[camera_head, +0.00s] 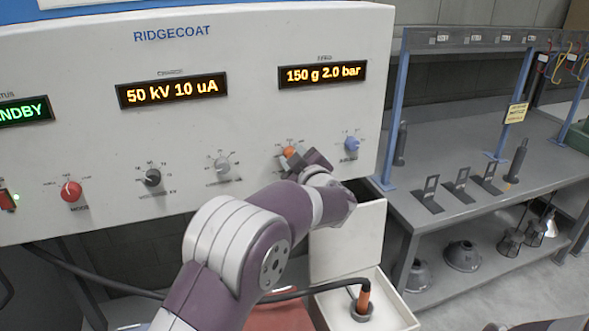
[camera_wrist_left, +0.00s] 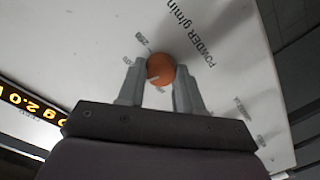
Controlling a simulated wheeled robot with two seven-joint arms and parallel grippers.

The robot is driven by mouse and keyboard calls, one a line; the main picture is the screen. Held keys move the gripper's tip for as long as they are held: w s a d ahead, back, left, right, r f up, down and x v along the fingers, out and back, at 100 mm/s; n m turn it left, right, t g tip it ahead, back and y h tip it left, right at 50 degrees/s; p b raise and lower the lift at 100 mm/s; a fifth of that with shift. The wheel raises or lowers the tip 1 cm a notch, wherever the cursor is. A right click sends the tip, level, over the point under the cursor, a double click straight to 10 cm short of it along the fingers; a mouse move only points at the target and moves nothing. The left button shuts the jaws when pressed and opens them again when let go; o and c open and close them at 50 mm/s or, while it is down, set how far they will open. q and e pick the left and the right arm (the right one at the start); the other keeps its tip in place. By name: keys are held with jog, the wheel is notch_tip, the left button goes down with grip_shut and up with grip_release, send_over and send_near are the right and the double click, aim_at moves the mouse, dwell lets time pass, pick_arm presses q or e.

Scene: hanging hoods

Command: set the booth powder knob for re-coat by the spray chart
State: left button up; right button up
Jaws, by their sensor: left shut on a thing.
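The orange powder knob (camera_head: 289,152) is on the light grey RIDGECOAT panel (camera_head: 245,45). In the left wrist view the knob (camera_wrist_left: 160,68) sits beside the printed words "POWDER g/min". My left gripper (camera_wrist_left: 160,82) is shut on the knob, one finger on each side. In the head view the gripper (camera_head: 297,156) partly covers the knob and its scale. The right display (camera_head: 322,74) reads "150 g 2.0 bar". The middle display (camera_head: 172,90) reads "50 kV 10 uA". My right gripper does not show. I cannot make out a spray chart.
A blue knob (camera_head: 351,144) is just right of my gripper, a grey knob (camera_head: 222,164) to its left. Black (camera_head: 152,177) and red (camera_head: 71,191) knobs are further left. A grey bench (camera_head: 470,150) stands at right, with a yellow tag (camera_head: 516,113) too small to read.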

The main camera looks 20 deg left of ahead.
pick_arm(q)
jog(key=shift+f+n+t+h+b, duration=0.15)
jog(key=shift+n+b, duration=1.9)
jog(key=shift+b, duration=0.1)
jog(key=shift+f+n+t+h+b, duration=0.1)
jog(key=shift+f+n+t+b, duration=0.1)
jog(key=shift+n+b, duration=1.9)
jog(key=shift+f+n+t+h+b, duration=0.15)
jog(key=shift+n+b, duration=1.9)
jog(key=shift+b, duration=0.1)
jog(key=o, duration=1)
jog(key=shift+s+r, duration=0.1)
jog(key=shift+r, duration=0.15)
